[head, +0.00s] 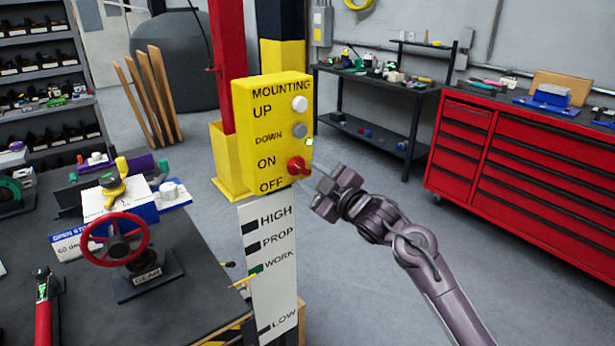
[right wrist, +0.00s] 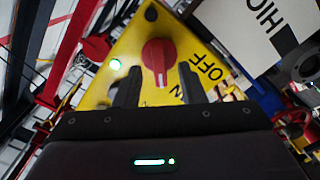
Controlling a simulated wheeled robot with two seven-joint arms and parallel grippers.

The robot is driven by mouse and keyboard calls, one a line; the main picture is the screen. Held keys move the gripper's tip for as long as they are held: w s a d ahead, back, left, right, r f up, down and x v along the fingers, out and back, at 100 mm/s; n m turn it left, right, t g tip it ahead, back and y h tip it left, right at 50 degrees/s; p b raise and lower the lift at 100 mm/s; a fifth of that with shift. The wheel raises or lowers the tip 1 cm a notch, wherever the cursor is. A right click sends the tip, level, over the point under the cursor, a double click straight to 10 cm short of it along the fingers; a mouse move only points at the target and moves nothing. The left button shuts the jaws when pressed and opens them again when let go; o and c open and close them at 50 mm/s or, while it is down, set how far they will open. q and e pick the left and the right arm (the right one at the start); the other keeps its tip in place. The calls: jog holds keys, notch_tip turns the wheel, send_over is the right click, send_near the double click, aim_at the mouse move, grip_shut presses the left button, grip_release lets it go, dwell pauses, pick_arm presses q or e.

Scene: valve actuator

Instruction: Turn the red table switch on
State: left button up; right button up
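The red switch (head: 298,165) is a round knob on the yellow control box (head: 258,130), beside the ON and OFF labels. In the right wrist view the red knob (right wrist: 158,55) lies ahead of and between my two dark fingers, with a pale mark on its lower edge. I cannot tell for sure which label it points to. My right gripper (head: 315,182) is open just right of the knob; it also shows in the right wrist view (right wrist: 160,88). Contact cannot be made out. My left gripper is not in view.
A green light (right wrist: 115,64) glows on the box near the knob. Below the box stands a white HIGH/PROP/WORK/LOW board (head: 272,280). A dark table with a red handwheel (head: 116,239) is at left. A red tool cabinet (head: 520,150) stands at right; the floor between is clear.

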jog(key=b+v, duration=0.1)
jog(key=v, duration=0.4)
jog(key=shift+s+d, duration=0.25)
jog(key=shift+f, duration=0.1)
